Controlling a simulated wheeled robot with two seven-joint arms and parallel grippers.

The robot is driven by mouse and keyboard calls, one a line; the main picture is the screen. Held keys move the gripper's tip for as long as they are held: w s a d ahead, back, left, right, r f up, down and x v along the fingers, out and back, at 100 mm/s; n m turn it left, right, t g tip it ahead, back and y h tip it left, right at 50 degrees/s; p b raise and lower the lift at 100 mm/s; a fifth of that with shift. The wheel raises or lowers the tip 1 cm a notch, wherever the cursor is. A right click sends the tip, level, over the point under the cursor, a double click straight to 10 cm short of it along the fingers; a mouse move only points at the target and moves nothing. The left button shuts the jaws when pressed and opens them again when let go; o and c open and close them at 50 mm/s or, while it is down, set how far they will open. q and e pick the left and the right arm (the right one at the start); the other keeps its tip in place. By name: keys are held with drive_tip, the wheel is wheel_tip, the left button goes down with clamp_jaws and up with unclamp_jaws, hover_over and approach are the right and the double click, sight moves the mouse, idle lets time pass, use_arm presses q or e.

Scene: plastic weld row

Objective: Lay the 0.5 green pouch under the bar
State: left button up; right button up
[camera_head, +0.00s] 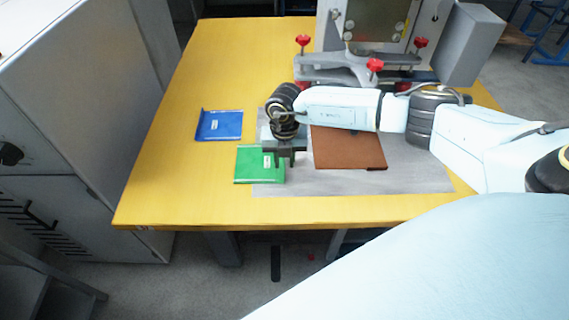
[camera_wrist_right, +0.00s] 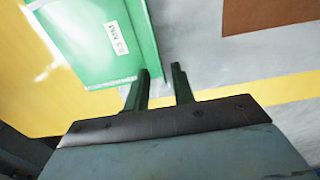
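The green pouch (camera_head: 250,170) lies flat at the left of the grey mat, partly over the yellow table. It also shows in the right wrist view (camera_wrist_right: 85,45), with a white label whose figure is hard to read. My right gripper (camera_head: 285,160) is over the pouch's right edge. In the right wrist view its two fingers (camera_wrist_right: 160,75) are apart, the left one overlapping the pouch's edge and the right one beyond it; I cannot tell whether they touch. The grey bar (camera_head: 345,70) of the welder is at the back of the table. My left gripper is not in view.
A blue pouch (camera_head: 219,125) lies on the yellow table (camera_head: 170,190) to the left. A brown sheet (camera_head: 345,150) lies on the grey mat (camera_head: 420,180). Red knobs (camera_head: 375,65) stand up around the bar. My right arm covers part of the mat.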

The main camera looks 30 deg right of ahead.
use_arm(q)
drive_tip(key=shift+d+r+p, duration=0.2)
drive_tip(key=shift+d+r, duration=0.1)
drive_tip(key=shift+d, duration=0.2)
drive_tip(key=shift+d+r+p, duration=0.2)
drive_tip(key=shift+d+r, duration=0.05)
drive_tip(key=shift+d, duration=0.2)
use_arm(e)
wheel_tip(320, 180, up, 9)
drive_tip(key=shift+r, duration=0.2)
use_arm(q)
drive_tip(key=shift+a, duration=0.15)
